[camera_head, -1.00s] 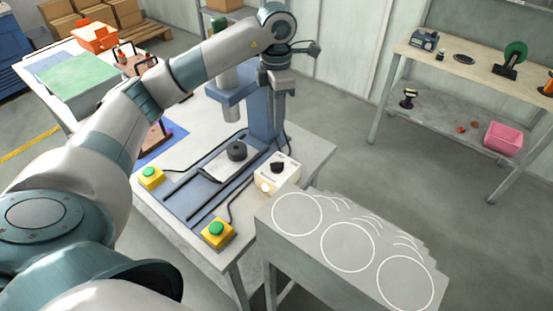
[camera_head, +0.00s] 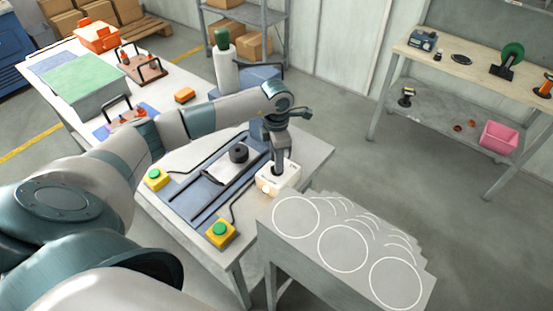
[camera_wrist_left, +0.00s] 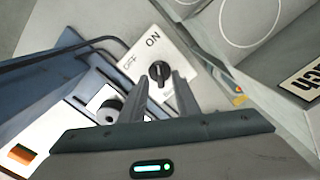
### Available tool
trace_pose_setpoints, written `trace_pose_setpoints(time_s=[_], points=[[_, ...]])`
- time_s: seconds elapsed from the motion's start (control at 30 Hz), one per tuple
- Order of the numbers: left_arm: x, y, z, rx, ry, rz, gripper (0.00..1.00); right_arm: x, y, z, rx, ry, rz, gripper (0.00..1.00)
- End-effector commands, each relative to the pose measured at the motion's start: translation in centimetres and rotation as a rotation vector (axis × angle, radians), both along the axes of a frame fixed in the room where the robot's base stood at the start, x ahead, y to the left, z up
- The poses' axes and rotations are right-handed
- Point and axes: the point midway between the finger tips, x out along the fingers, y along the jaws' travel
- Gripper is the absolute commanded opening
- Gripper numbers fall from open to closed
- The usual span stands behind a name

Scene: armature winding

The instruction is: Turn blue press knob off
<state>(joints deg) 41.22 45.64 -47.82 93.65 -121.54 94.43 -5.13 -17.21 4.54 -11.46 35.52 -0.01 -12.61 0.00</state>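The control box (camera_head: 285,181) is pale and sits on the front right of the press table. It also shows in the left wrist view (camera_wrist_left: 148,47), with OFF and ON printed on its face. Its black knob (camera_wrist_left: 159,72) lies between the tips of my left gripper (camera_wrist_left: 161,79); its exact setting is hard to read. The two fingers are apart, one on each side of the knob, and I cannot tell whether they touch it. In the head view my left gripper (camera_head: 278,171) is over the box and hides the knob. My right gripper is not in view.
The blue press (camera_head: 197,203) stands behind the box, with a black round part (camera_head: 239,153) on its bed. A grey stand with white circles (camera_head: 342,248) is close on the right.

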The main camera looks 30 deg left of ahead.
Motion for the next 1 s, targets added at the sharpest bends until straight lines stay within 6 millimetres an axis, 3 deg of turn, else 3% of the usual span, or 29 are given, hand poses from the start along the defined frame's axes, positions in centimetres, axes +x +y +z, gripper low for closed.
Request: trace_pose_setpoints(time_s=[0.2, 0.53, 0.67, 1.0], points=[[0.0, 0.0, -1.5, 0.001, 0.001, 0.000, 0.29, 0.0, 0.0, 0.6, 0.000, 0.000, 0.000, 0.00], [0.0, 0.0, -1.8, 0.001, -0.001, -0.001, 0.29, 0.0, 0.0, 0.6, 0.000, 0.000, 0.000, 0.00], [0.0, 0.0, -1.8, 0.001, -0.001, -0.001, 0.00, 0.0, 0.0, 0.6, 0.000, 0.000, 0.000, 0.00], [0.0, 0.0, -1.8, 0.001, -0.001, 0.011, 0.00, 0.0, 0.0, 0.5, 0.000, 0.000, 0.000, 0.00]])
